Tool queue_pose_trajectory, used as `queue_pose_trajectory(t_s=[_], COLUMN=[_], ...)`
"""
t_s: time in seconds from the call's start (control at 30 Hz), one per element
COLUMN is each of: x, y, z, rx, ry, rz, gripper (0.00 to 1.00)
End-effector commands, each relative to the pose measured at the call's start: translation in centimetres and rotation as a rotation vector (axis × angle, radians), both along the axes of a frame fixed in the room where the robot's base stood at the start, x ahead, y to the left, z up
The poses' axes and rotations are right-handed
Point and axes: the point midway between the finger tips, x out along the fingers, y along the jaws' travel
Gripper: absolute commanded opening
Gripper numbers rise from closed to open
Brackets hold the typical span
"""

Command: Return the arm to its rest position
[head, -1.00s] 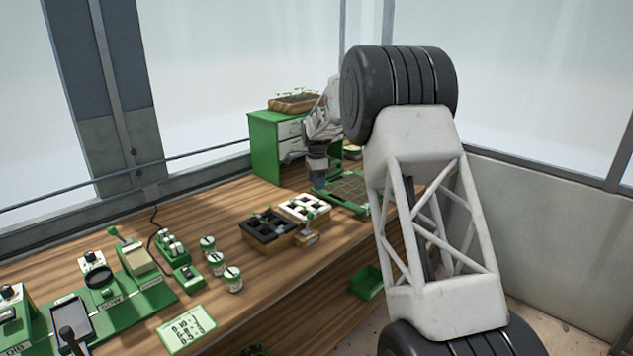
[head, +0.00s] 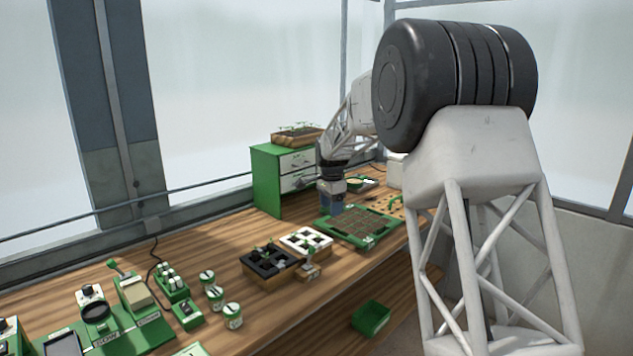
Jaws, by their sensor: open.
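My arm reaches over the far part of the wooden bench. My gripper (head: 331,207) points down beside the left edge of the green seed tray (head: 383,240), which has a grid of brown cells. It appears a little above the bench. The fingers are small and I see nothing held between them. My large elbow and link cover the right of the view and hide part of the bench behind them.
A green drawer cabinet (head: 266,185) with a seedling box (head: 297,138) on top stands close behind my gripper. A black tray (head: 269,263) and a white tray (head: 306,240) lie in front. Several pots and a green control panel (head: 150,325) fill the near left. A green bin (head: 371,318) sits lower.

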Motion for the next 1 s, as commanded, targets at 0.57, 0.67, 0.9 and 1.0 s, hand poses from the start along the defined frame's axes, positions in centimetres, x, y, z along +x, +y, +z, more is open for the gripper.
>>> queue_pose_trajectory(t_s=[0.57, 0.67, 0.9, 1.0], x=[-12.9, -15.3, -21.0, -23.4], y=[-4.7, -5.4, -7.0, -7.7], z=[7.0, 7.8, 9.4, 9.9], rx=[-0.011, -0.014, -0.023, -0.028], ry=[-0.046, -0.052, -0.07, -0.078], rz=[0.23, 0.27, 0.364, 0.405], gripper=[0.57, 0.57, 0.57, 0.57])
